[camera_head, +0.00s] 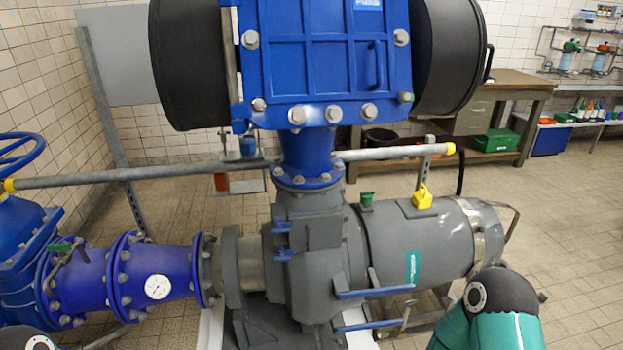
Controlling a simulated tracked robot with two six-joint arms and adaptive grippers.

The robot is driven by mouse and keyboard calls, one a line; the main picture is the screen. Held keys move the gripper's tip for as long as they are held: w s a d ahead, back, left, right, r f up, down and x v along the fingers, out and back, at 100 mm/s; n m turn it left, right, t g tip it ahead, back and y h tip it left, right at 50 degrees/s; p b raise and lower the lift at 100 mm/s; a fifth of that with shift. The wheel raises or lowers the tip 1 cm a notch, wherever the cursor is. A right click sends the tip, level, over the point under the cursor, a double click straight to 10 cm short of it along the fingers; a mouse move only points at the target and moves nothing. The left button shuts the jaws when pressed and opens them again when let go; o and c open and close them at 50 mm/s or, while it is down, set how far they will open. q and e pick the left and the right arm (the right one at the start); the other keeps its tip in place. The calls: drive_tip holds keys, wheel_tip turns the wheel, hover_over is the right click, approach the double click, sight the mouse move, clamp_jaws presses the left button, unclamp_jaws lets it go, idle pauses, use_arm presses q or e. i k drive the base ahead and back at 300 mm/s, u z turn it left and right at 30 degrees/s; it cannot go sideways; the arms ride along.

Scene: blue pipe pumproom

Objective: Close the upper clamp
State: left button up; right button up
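A grey pump (308,245) stands in the middle below a large blue housing (320,70). On its front are two blue levers, one above the other. The upper lever (375,291) and the lower lever (378,325) both stick out to the right, about level. Two small blue fittings (283,228) sit higher on the pump's face. I cannot tell for certain which of these is the upper clamp, or whether it is open. Part of my teal and black right arm shows at the bottom right, right of the levers. Neither gripper shows.
A blue flanged pipe with a white gauge (158,287) and a blue handwheel (20,150) stand left. A grey rail (140,172) crosses behind the pump. A grey motor (425,240) extends right. A workbench (490,120) stands behind. Tiled floor at right is clear.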

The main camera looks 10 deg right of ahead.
sight(376, 291)
drive_tip(key=z, duration=0.7)
drive_tip(key=i, duration=1.2)
drive_tip(key=u, duration=0.55)
